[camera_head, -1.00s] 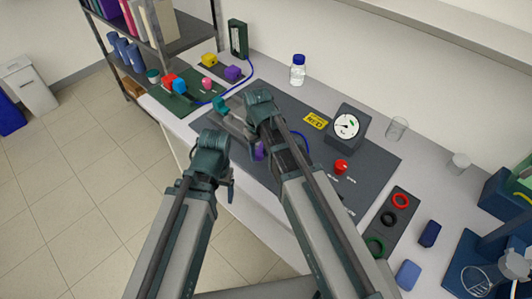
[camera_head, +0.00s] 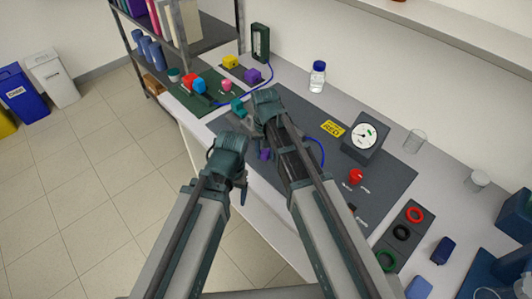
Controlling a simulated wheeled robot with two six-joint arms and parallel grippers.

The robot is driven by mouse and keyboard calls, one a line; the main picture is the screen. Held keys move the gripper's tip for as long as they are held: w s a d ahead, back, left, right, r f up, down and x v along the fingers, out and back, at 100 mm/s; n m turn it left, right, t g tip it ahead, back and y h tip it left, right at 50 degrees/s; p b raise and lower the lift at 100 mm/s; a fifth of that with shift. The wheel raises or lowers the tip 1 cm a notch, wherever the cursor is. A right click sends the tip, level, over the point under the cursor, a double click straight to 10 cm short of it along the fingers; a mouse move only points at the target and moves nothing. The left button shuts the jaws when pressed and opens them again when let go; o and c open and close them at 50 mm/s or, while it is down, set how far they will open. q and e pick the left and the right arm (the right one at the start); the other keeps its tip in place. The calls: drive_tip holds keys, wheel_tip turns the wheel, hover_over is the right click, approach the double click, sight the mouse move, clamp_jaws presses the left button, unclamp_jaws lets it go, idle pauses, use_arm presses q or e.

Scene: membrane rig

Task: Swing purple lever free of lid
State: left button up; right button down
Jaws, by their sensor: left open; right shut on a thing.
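A small purple part, likely the lever (camera_head: 264,154), shows in the head view beside the near side of my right arm. A grey metal part lies around my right gripper (camera_head: 254,124), but the lid cannot be made out clearly behind the arm. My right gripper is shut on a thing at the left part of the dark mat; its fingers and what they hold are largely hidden. A teal part (camera_head: 238,107) stands just left of it. My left gripper (camera_head: 243,193) is open and empty, in front of the bench edge, apart from the lever.
A gauge (camera_head: 364,136), a yellow label (camera_head: 333,129) and a red knob (camera_head: 356,176) are on the dark mat (camera_head: 392,172) to the right. A green board (camera_head: 205,104) with coloured blocks lies at left.

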drive_tip(key=shift+w, duration=0.4)
drive_tip(key=c, duration=0.7)
unclamp_jaws()
drive_tip(key=shift+o, duration=1.2)
drive_tip(key=shift+a, duration=0.1)
drive_tip(key=shift+s, duration=0.1)
drive_tip(key=shift+r, duration=0.1)
drive_tip(key=shift+r+p, duration=0.45)
drive_tip(key=shift+p, duration=0.15)
wheel_tip(320, 180, up, 13)
drive_tip(key=p, duration=1.2)
drive_tip(key=shift+f+p, duration=0.15)
drive_tip(key=shift+p, duration=0.15)
